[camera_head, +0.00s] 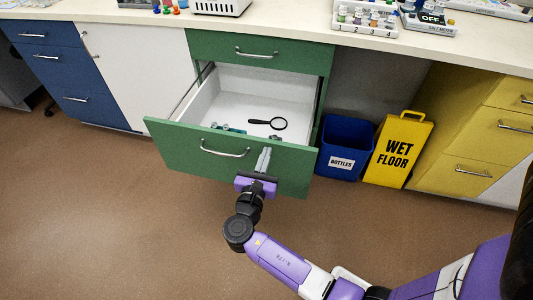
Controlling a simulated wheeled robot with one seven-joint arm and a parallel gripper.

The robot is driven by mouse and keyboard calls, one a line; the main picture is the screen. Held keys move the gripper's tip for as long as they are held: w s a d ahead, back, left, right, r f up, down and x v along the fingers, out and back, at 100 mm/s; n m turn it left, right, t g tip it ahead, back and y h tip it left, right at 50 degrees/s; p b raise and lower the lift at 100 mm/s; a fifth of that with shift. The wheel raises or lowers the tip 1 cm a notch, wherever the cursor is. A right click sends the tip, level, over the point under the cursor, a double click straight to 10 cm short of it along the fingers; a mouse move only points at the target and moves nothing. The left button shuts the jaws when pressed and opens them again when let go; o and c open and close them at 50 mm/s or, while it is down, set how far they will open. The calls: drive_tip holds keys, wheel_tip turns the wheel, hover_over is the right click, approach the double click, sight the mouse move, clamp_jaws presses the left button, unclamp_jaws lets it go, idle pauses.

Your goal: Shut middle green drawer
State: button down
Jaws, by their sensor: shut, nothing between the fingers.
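The middle green drawer (180,143) is pulled well out below the closed top green drawer (290,50). Its white inside holds a black magnifying glass (279,123) and some small teal items near the front. Its silver handle (224,153) is left of centre on the front. My gripper (264,152) is shut and empty. Its fingers overlap the drawer front, right of the handle, near the top edge. I cannot tell whether they touch the front.
A blue bottles bin (343,163) and a yellow wet floor sign (398,150) stand right of the drawer. Yellow drawers (489,139) are farther right, blue drawers (63,70) at left. The brown floor (110,220) in front is clear.

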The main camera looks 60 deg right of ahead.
drive_tip(key=shift+w+d, duration=0.2)
drive_tip(key=shift+d, duration=0.3)
drive_tip(key=b+x, duration=1)
drive_tip(key=x, duration=2.5)
drive_tip(key=shift+d+b, duration=0.3)
drive_tip(key=shift+b, duration=0.05)
drive_tip(key=shift+a+f, duration=0.1)
